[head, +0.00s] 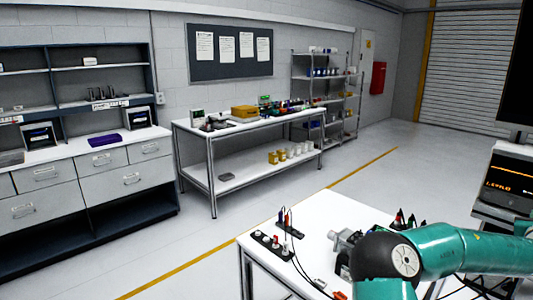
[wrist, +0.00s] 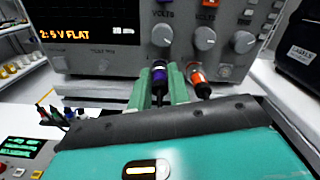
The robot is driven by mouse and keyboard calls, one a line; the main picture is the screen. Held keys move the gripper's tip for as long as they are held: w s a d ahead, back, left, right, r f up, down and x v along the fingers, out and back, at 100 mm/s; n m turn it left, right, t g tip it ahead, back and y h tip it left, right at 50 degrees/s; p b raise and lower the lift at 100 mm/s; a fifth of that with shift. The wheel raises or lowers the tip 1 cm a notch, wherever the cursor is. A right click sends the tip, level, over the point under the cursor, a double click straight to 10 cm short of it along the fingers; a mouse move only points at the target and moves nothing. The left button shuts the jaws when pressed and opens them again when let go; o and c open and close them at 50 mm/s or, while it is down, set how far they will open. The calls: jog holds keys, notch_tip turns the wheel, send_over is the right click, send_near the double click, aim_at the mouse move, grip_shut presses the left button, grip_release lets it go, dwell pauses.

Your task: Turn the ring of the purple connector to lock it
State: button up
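The purple connector (wrist: 159,75) is plugged into the front of a grey instrument, its dark rear end pointing toward my wrist. Its purple ring shows between the two teal fingers of my gripper (wrist: 160,84). One finger is on each side, very close to it; I cannot tell whether they touch the ring. An orange connector (wrist: 198,80) sits just right of the right finger. In the head view my arm hides the gripper and the purple connector.
The instrument (wrist: 95,55) has knobs above the connectors and a display reading "2: 5 V FLAT". A dark boxy device (wrist: 302,50) stands at right. Colored pens or probes (wrist: 58,115) are at left. The white bench (head: 318,225) carries a connector strip (head: 270,243) with cables.

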jog(key=m, duration=0.2)
jog(key=shift+r+m, duration=0.1)
jog(key=shift+m, duration=0.2)
jog(key=m, duration=0.3)
jog(key=o, duration=0.5)
jog(key=shift+o, duration=0.2)
jog(key=shift+a, duration=0.1)
